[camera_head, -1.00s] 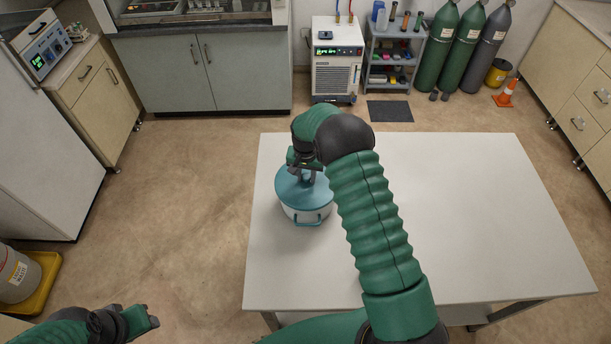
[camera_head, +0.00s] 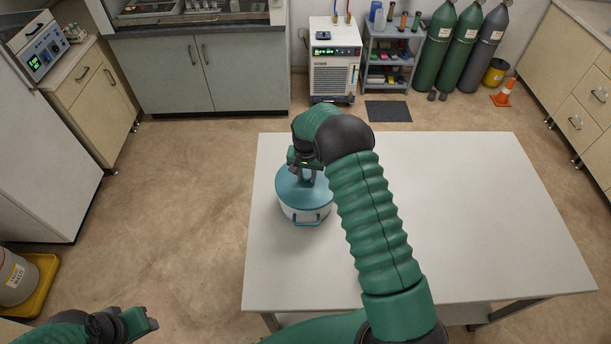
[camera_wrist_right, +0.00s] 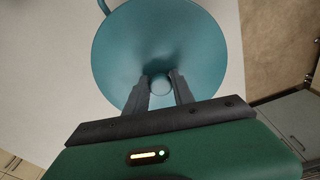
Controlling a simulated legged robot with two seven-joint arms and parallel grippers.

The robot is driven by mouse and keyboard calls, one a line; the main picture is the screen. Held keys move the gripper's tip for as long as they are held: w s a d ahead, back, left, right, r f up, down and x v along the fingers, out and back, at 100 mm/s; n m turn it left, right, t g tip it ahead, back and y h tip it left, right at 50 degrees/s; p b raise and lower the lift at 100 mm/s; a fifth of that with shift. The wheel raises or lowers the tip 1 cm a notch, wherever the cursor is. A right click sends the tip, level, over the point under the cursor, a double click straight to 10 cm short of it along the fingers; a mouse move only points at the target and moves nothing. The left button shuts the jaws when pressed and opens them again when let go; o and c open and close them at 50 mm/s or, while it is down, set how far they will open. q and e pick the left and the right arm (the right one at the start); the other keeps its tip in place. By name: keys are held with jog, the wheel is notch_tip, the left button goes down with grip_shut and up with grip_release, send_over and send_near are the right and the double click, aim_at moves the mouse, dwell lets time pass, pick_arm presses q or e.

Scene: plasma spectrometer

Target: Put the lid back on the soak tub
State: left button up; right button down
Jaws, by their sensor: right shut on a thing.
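The soak tub (camera_head: 305,214) is white with a blue handle on its near side and stands on the left part of the white table. The round blue lid (camera_head: 292,194) sits over the tub's mouth; whether it is fully seated I cannot tell. My right gripper (camera_head: 308,178) is above the lid, shut on its knob. In the right wrist view the lid (camera_wrist_right: 160,45) fills the upper middle, with the round knob (camera_wrist_right: 161,86) between the fingers of the gripper (camera_wrist_right: 161,80). My left gripper (camera_head: 150,319) is at the lower left, away from the table; its jaw opening is unclear.
The white table (camera_head: 460,210) is bare to the right of my right arm. A chiller (camera_head: 334,62), a grey shelf cart (camera_head: 390,60) and gas cylinders (camera_head: 435,50) stand behind it. A waste bin (camera_head: 15,275) is at the far left.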

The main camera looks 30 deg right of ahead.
jog(key=shift+a, duration=0.1)
dwell(0.6)
jog(key=c, duration=1)
grip_release()
jog(key=shift+o, duration=0.5)
jog(key=o, duration=0.4)
jog(key=shift+r+p, duration=2.05)
jog(key=shift+r, duration=1.5)
